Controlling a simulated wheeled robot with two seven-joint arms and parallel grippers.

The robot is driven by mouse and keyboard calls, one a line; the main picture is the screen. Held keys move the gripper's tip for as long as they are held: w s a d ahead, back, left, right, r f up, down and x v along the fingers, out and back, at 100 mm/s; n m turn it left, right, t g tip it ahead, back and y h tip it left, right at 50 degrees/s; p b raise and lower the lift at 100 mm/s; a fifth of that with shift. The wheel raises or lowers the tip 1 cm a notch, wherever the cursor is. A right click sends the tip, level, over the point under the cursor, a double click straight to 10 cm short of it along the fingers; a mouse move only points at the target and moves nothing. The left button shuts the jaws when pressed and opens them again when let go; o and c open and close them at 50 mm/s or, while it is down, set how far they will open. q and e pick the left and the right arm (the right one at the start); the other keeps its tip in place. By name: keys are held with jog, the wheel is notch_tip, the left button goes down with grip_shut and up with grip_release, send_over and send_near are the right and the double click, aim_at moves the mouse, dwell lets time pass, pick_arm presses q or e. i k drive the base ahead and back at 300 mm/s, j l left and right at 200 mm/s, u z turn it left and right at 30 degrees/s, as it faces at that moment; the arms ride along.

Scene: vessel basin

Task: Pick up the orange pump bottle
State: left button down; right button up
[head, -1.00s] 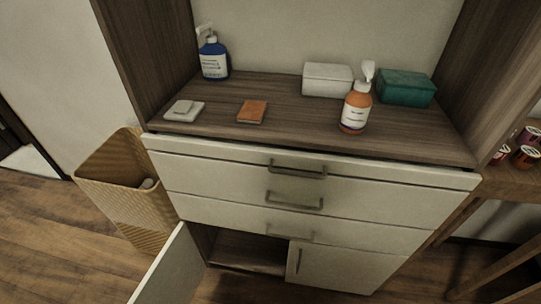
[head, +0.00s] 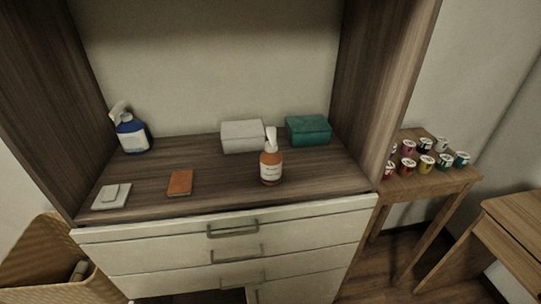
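The orange pump bottle (head: 271,168) stands upright on the wooden shelf top of the cabinet, right of the middle. It has a white pump head and a white label. It stands in front of the white box and the green box. Neither of my grippers shows in the head view, and nothing touches the bottle.
A side table (head: 432,185) with several cups stands right; a wicker basket (head: 50,262) stands left.

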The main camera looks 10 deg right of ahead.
aim_at(270, 159)
jog(key=l+z, duration=0.35)
jog(key=i+l+z, duration=0.1)
jog(key=z, duration=0.25)
jog(key=i, duration=0.05)
